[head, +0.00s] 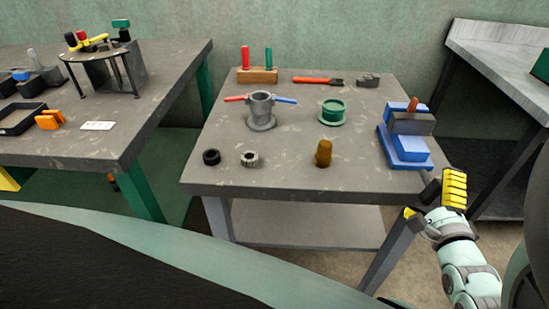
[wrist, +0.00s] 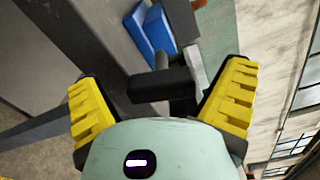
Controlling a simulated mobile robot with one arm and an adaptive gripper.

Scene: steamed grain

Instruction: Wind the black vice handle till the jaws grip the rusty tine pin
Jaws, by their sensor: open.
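The blue vice (head: 408,160) stands at the right front of the middle table, with a dark grey jaw block (head: 410,124) on top. The rusty tine pin (head: 412,104) sticks up at the jaws; whether they touch it is hidden. The black vice handle (wrist: 148,88) shows in the wrist view as a dark cylinder on a crank, lying between my spread fingers. My gripper (head: 431,201) is open just off the table's front right corner, around the handle; its yellow fingers (wrist: 160,80) appear apart from it on both sides.
On the same table (head: 285,175) stand a grey pot-like fitting (head: 262,112), a green flanged ring (head: 332,112), a brown plug (head: 323,153), and black (head: 211,157) and grey (head: 249,158) rings. Another bench (head: 500,52) is at right. Its gap to the table is narrow.

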